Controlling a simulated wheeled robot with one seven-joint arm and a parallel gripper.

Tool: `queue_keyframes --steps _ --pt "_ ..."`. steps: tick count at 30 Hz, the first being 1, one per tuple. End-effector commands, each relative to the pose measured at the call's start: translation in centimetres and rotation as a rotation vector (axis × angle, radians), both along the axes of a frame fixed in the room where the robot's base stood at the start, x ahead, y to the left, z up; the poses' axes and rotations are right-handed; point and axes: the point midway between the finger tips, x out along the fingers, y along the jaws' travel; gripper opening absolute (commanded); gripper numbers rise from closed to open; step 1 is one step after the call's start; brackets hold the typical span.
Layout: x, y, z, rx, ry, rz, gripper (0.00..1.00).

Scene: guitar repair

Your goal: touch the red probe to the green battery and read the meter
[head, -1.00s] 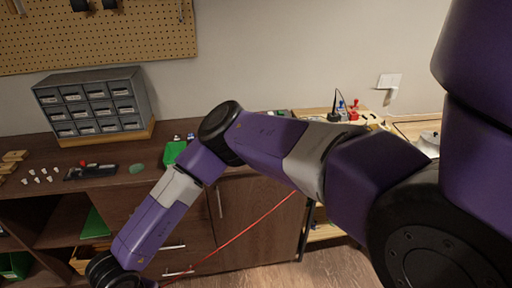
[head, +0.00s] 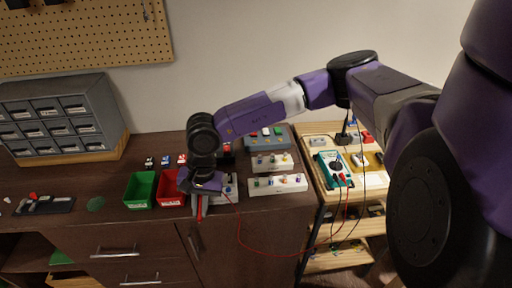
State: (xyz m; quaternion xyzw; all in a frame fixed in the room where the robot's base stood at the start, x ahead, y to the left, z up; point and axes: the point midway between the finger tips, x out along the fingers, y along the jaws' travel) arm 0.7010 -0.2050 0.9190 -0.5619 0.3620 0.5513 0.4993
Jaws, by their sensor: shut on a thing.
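My gripper (head: 196,196) is shut on the red probe (head: 200,212), which points down near the front edge of the brown bench. The jaws are partly hidden by my wrist. A red lead (head: 268,250) runs from it, sagging before the bench, to the teal meter (head: 334,168) on the wooden cart at right. The meter's display is too small to read. Holders with small coloured pieces stand right of my gripper: a front white one (head: 291,185), a middle one (head: 284,163) and a rear grey-blue one (head: 255,144). Which piece is the green battery I cannot tell.
A green bin (head: 140,190) and a red bin (head: 170,188) stand just left of my gripper. A grey drawer cabinet (head: 60,115) stands at the back left. A gap separates the bench from the cart (head: 322,142).

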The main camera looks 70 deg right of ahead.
Motion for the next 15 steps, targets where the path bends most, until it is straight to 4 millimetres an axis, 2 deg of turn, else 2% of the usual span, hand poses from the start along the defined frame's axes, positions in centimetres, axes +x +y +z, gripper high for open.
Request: queue_keyframes --steps 1,6,15 --pt "-0.9 -1.6 1.2 0.012 -0.006 -0.094 0.00" --pt "-4.0 -6.0 4.3 0.042 -0.032 -0.394 0.00" --pt "-11.1 -12.5 9.9 0.071 -0.117 -0.927 0.00"
